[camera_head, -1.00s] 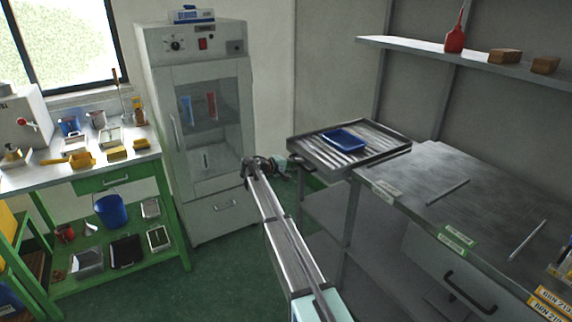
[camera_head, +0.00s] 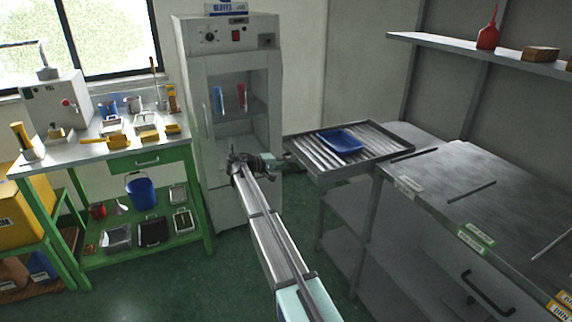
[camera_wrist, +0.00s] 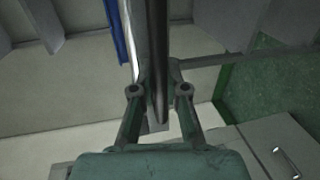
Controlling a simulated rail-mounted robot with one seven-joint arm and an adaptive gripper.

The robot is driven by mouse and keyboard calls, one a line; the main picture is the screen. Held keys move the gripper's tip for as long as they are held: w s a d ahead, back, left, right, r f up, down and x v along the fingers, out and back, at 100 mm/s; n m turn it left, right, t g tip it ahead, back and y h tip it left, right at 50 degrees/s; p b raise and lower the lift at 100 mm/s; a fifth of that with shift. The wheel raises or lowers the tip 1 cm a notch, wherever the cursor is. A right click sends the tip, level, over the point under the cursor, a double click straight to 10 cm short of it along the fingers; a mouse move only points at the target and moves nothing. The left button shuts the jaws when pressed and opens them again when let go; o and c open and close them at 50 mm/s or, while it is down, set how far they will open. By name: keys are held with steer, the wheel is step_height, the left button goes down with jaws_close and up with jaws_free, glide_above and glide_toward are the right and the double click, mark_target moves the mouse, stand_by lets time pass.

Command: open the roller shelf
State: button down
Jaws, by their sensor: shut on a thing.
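The roller shelf (camera_head: 374,150) is a dark-framed tray of pale rollers at the left end of the grey workbench, pulled out to the left. A blue tray (camera_head: 345,140) lies on its rollers. My gripper (camera_head: 284,161) is at the shelf's left end and is shut on its handle, which is mostly hidden there in the head view. In the wrist view, my gripper (camera_wrist: 159,90) has one finger on each side of a dark bar. A blue strip, likely the tray's edge, shows beyond.
The grey workbench (camera_head: 480,190) stands right of the shelf. A cabinet with a glass door (camera_head: 225,70) stands behind my arm. A green-framed table (camera_head: 120,150) with tools is at the left. Green floor between them is free.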

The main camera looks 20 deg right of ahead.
steer(key=c, duration=1.2)
jaws_free()
steer(key=shift+a, duration=0.1)
steer(key=v, duration=1.1)
steer(key=shift+s+a+r, duration=0.1)
steer(key=shift+a+r, duration=0.05)
steer(key=shift+a, duration=0.2)
